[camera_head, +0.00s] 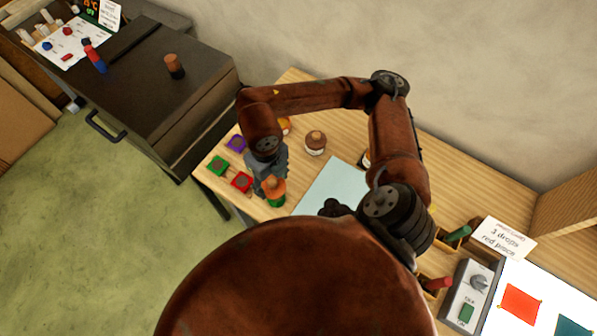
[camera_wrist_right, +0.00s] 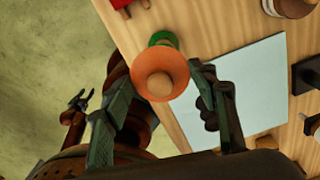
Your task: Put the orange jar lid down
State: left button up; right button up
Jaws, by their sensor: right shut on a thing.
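The orange jar lid (camera_head: 274,184), with a brown knob, is between the fingers of my right gripper (camera_head: 268,182). The right wrist view shows the lid (camera_wrist_right: 178,66) face-on, with a finger of my right gripper (camera_wrist_right: 160,80) on each side; the gripper is shut on it. A green jar (camera_head: 277,201) stands on the wooden table right under the lid, and its green edge shows behind the lid in the right wrist view (camera_wrist_right: 162,38). I cannot tell whether lid and jar touch. My left gripper (camera_wrist_right: 80,100) shows small over the floor, its fingers apart.
A pale blue mat (camera_head: 330,183) lies right of the jar. A brown-lidded white jar (camera_head: 316,145) stands behind. The table's left edge is close. A control box (camera_head: 468,298) stands at right.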

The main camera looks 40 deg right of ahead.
jog(key=m, duration=0.2)
jog(key=s+m, duration=0.1)
jog(key=m, duration=0.1)
jog(key=shift+f, duration=0.1)
jog(key=shift+m, duration=0.3)
jog(key=shift+d+f, duration=0.15)
jog(key=shift+d, duration=0.1)
send_near(299, 172)
jog(key=s+a+r, duration=0.2)
jog(key=a, duration=0.2)
jog(key=d+f, duration=0.1)
jog(key=w+d+f, duration=0.1)
jog(key=f, duration=0.1)
jog(key=shift+w+d+f, duration=0.3)
jog(key=shift+d+f, duration=0.1)
jog(key=shift+w+d+f+p, duration=0.2)
jog(key=shift+d+f+p, duration=0.1)
jog(key=shift+d+f, duration=0.25)
notch_tip(299, 172, down, 3)
jog(key=shift+f, duration=0.2)
pick_arm(q)
jog(key=shift+w+a+r, duration=0.1)
jog(key=shift+w+r, duration=0.3)
jog(key=shift+w, duration=0.1)
pick_arm(e)
jog(key=shift+f, duration=0.1)
